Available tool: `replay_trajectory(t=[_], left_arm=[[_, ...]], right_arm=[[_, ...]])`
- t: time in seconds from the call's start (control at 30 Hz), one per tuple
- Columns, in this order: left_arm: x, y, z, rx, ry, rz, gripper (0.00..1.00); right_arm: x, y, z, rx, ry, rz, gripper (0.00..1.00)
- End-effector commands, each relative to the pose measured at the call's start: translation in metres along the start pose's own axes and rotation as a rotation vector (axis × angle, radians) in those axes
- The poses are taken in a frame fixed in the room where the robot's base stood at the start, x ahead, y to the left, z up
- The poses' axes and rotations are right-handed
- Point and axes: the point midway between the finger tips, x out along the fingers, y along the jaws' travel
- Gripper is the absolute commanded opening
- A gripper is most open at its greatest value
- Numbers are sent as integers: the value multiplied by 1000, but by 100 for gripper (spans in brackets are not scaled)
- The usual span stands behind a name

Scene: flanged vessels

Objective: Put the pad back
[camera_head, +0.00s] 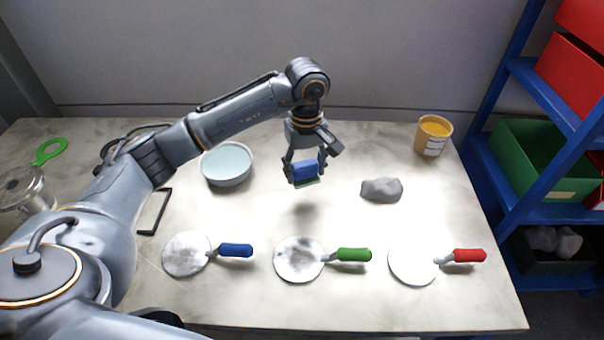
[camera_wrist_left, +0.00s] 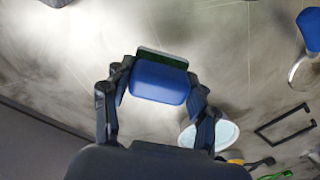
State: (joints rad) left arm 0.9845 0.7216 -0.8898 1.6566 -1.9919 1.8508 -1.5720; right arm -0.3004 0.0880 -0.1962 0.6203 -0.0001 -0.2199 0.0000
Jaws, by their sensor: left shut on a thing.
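The pad is a blue block (camera_head: 305,170) with a dark green layer on its underside. My left gripper (camera_head: 304,172) is shut on it and holds it above the table, over the middle; a shadow lies below. In the left wrist view the blue pad (camera_wrist_left: 160,83) sits between the two fingers, with the green layer at its far edge. A black rectangular frame (camera_head: 154,212) lies empty on the table at the left, beside my arm; it also shows in the left wrist view (camera_wrist_left: 285,124). My right gripper is not in view.
Three round white discs with blue (camera_head: 235,250), green (camera_head: 354,254) and red (camera_head: 468,255) handles lie along the front. A bowl of pale liquid (camera_head: 227,163), grey lump (camera_head: 381,190) and yellow-filled tub (camera_head: 433,135) stand behind. A blue shelf (camera_head: 540,90) stands right.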

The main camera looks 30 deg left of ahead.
Motion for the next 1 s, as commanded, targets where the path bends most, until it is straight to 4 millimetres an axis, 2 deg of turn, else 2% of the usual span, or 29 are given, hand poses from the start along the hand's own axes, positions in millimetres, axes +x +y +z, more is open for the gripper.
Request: replay_trajectory(t=[0.27, 0.4, 0.5, 0.9, 0.93, 1.0], left_arm=[[20, -2, -17, -1, -1, -1, 28], [40, -2, -16, 2, -4, -1, 28], [49, -2, -17, 1, -1, 0, 28], [56, -1, -17, 2, 1, 2, 28], [54, -1, -17, 1, 1, 2, 64], [54, -1, -17, 1, 1, 1, 78]], right_arm=[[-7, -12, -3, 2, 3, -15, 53], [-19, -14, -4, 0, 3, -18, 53], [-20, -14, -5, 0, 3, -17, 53], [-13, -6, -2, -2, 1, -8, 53], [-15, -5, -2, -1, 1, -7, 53], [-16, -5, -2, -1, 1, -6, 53]])
